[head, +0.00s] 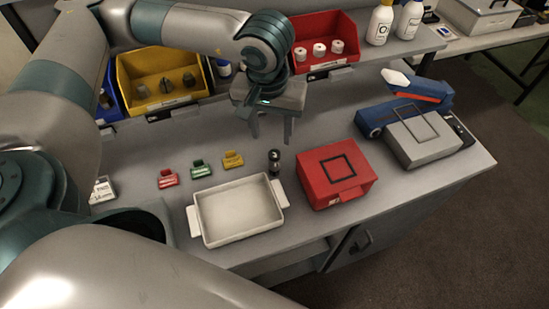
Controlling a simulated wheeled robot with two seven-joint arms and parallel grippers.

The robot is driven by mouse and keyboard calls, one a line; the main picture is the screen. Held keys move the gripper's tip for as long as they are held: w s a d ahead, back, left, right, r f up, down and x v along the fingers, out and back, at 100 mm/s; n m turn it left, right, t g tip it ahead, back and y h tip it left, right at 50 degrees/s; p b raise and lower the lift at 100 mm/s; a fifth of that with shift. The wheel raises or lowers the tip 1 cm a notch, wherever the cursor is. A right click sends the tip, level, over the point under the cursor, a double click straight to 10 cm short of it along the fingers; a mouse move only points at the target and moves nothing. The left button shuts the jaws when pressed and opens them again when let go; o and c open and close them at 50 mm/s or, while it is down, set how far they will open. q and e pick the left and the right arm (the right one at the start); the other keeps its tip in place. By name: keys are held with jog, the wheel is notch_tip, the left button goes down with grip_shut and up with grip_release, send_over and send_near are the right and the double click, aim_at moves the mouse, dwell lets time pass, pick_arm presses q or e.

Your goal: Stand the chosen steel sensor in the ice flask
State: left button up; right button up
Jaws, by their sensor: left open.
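My left gripper (272,137) points down with its two fingers apart and nothing visible between them. Below it, a small dark metallic upright piece (274,163) with a rounded top stands at the tray's back right corner; it may be a steel sensor, but I cannot tell for sure. The fingertips appear above and apart from it. I cannot pick out the ice flask with certainty. A small clear labelled container (102,190) stands at the left of the bench. My right gripper is not in view.
A white tray (203,225) lies at the front. A red box (325,190) and a blue-grey device (423,148) stand to its right. Red (167,179), green (200,169) and yellow (233,160) clip-like pieces lie behind it. Yellow (150,113) and red (324,67) bins line the back.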

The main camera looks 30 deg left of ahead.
aim_at(273, 153)
pick_arm(q)
jog(key=f+p, duration=0.1)
jog(key=f, duration=0.3)
jog(key=shift+w, duration=0.2)
jog(key=shift+w+a+f+p, duration=0.1)
jog(key=shift+f+p, duration=0.2)
jog(key=shift+f, duration=0.25)
